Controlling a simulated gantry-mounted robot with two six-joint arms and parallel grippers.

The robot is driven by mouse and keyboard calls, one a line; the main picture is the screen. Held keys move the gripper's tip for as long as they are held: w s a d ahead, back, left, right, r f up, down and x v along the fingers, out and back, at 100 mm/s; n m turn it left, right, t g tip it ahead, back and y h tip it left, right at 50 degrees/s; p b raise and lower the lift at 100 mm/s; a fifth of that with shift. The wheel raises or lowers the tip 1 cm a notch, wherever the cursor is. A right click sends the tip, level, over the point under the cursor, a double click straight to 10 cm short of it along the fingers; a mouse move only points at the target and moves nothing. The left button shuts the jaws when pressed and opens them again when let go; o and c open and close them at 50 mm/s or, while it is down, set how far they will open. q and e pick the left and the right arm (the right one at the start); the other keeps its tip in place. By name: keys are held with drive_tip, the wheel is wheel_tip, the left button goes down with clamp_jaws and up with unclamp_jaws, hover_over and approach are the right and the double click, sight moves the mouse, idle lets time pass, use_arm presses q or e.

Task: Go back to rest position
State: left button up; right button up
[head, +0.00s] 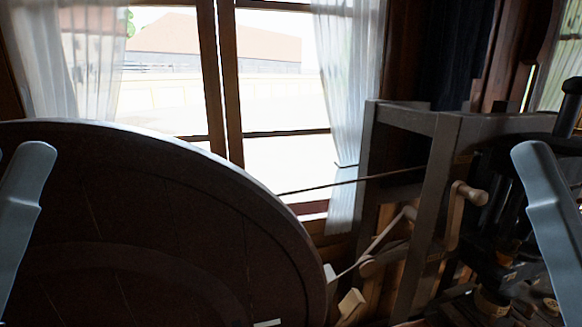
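My left and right arms show only as grey-blue links at the left and right edges of the head view. The fingertips of my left gripper and my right gripper are outside the picture, so I cannot see whether they are open or holding anything. No spool can be made out clearly.
A large dark wooden disc (160,215) fills the lower left. A thin cord (340,183) runs from near its rim to a wooden frame (432,200) with a knobbed handle (470,195). Dark machinery stands at the right. Behind are a bright window and white curtains (345,80).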

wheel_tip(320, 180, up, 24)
drive_tip(key=p, duration=2)
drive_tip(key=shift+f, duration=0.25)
